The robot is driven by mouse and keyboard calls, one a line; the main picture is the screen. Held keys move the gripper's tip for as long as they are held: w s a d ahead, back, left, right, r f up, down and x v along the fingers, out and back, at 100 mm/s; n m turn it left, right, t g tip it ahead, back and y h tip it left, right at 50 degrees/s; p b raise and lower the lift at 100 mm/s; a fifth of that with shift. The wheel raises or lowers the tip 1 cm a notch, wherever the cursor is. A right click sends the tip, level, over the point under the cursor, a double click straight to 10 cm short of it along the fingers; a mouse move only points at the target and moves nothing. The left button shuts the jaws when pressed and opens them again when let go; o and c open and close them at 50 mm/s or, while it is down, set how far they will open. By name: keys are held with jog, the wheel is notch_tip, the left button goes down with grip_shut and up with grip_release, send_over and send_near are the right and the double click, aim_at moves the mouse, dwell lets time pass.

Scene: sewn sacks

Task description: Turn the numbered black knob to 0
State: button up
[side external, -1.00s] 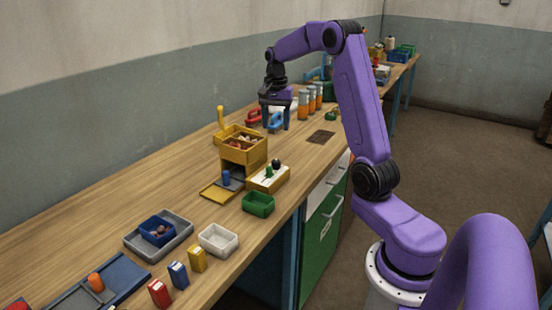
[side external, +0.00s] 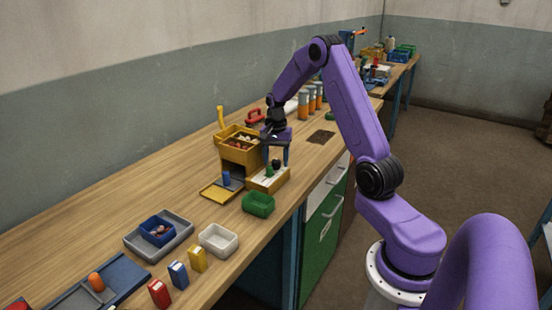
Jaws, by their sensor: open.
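A small black knob (side external: 277,163) sits on top of a cream and wooden block (side external: 268,180) near the front edge of the bench. A green peg or knob (side external: 269,171) stands on the same block, just left of it. Numbers on the black knob are too small to read. My gripper (side external: 276,161) points down with its fingers apart, just above or around the black knob. I cannot tell whether a finger touches the knob.
A yellow box of small items (side external: 240,158) stands close behind and left of the block. A green bin (side external: 258,204) is in front, a yellow tray with a blue peg (side external: 222,188) to the left. Orange jars (side external: 312,98) stand farther back. Bare bench lies right of the block.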

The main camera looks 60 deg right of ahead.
jog(key=shift+c, duration=0.2)
jog(key=c, duration=1)
jog(key=shift+n, duration=0.4)
jog(key=n, duration=1)
jog(key=shift+n, duration=0.5)
